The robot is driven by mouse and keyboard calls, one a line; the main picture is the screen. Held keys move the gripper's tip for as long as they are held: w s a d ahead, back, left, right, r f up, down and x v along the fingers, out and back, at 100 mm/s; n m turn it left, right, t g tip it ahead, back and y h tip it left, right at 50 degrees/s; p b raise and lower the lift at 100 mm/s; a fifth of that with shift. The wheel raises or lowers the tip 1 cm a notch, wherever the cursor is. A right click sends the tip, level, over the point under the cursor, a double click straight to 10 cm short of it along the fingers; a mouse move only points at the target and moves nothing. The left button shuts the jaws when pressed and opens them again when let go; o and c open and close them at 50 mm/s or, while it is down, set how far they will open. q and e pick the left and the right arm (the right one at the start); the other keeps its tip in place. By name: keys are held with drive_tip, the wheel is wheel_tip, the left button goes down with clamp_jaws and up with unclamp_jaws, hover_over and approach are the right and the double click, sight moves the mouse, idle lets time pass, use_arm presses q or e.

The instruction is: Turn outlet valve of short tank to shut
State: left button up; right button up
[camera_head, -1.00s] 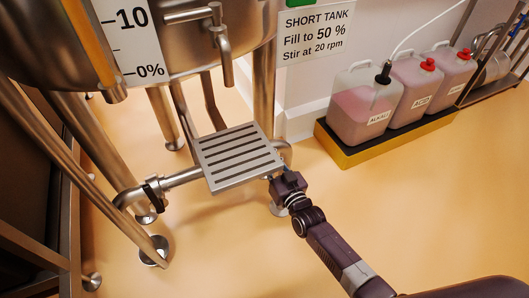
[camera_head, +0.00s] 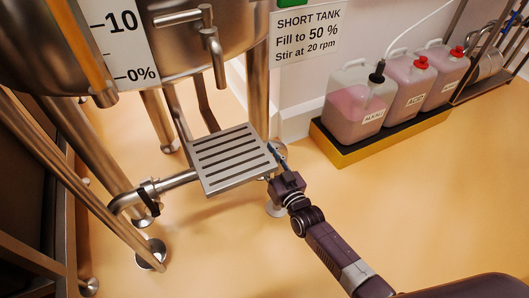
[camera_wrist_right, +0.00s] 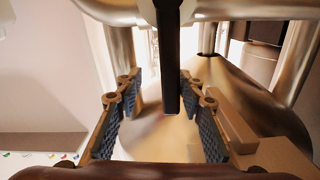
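The short tank (camera_head: 190,58) is a steel vessel with a level scale, at the top of the head view. Its sign (camera_head: 307,35) hangs to the right. My right gripper (camera_head: 279,154) is at the right edge of a slotted steel plate below the tank. In the right wrist view my right gripper (camera_wrist_right: 160,102) is open, its blue padded fingers apart. A black bar-shaped handle (camera_wrist_right: 170,65), apparently the valve handle, hangs down between the fingers with gaps on both sides. The head view does not show this handle clearly. My left gripper is not in view.
The slotted plate (camera_head: 230,158) sits close to my right gripper. A pipe (camera_head: 172,181) with a black clamp-like part (camera_head: 149,201) runs to its left. Steel legs stand around. Labelled jugs (camera_head: 357,102) stand in a yellow tray (camera_head: 345,158) at right. The floor at lower centre is clear.

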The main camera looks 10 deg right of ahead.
drive_tip(key=v, duration=1.2)
idle(0.4)
